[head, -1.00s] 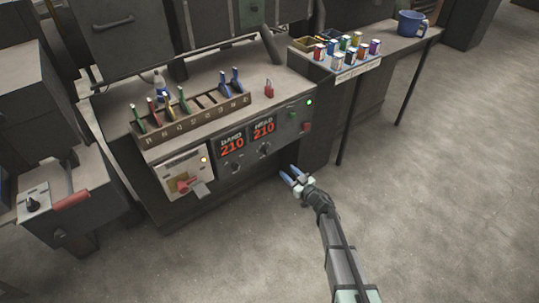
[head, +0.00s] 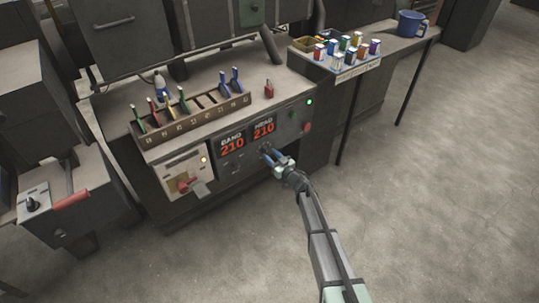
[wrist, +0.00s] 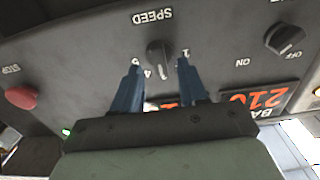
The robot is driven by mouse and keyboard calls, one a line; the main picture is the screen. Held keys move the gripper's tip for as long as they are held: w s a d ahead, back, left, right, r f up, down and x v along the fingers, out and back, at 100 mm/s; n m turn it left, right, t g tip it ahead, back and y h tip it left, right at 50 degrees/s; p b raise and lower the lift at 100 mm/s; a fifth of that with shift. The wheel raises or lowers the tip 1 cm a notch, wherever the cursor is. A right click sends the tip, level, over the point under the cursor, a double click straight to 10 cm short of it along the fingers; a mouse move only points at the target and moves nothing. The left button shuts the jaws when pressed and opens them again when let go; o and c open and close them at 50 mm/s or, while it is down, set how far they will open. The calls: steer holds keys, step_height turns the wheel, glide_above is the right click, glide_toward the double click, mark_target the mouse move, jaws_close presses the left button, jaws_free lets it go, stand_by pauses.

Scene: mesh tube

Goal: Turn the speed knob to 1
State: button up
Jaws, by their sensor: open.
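The speed knob (wrist: 158,52) is a dark knob on the grey machine panel, under upside-down SPEED lettering in the wrist view. My gripper (wrist: 159,66) is open, with blue fingertips either side of the knob's lower part. I cannot tell whether they touch it. In the head view my gripper (head: 268,153) is at the panel below the HEAD display (head: 264,130) and covers the knob.
An ON/OFF knob (wrist: 284,38) and a red stop button (wrist: 21,97) flank the speed knob. The BAND display (head: 232,146) reads 210. A lever box (head: 187,173) lies left on the machine front. The floor (head: 420,210) at right is clear.

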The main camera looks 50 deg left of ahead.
steer(key=shift+a, duration=0.9)
steer(key=shift+c, duration=0.2)
jaws_close()
